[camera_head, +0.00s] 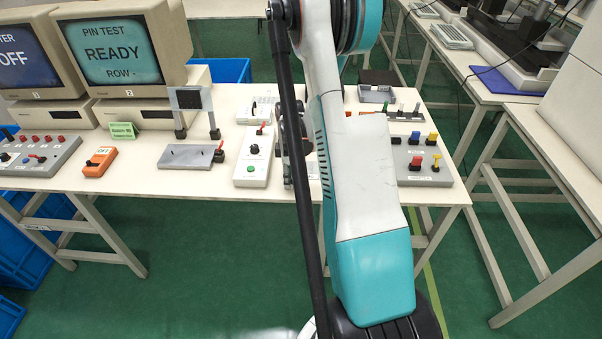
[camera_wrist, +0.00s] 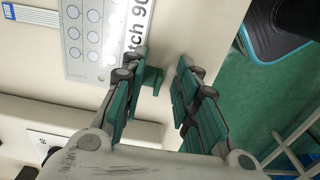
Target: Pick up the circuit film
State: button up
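In the wrist view a pale grey film (camera_wrist: 90,38) with printed circles lies flat on the cream table, cut off by the top edge. It looks like the circuit film; a printed label on its right edge is partly readable. The left fingertip is just below and right of the film's labelled edge; I cannot tell the height above the table. In the head view my arm hides the middle of the table, and I cannot make out the film there.
A blue-and-white striped strip (camera_wrist: 35,17) lies left of the film. In the head view a white control box (camera_head: 253,158), a grey plate fixture (camera_head: 188,156) and an orange switch box (camera_head: 100,161) stand left of my arm. A switch panel (camera_head: 424,164) stands right.

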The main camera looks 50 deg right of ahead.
jog(key=shift+r, duration=0.1)
grip_shut()
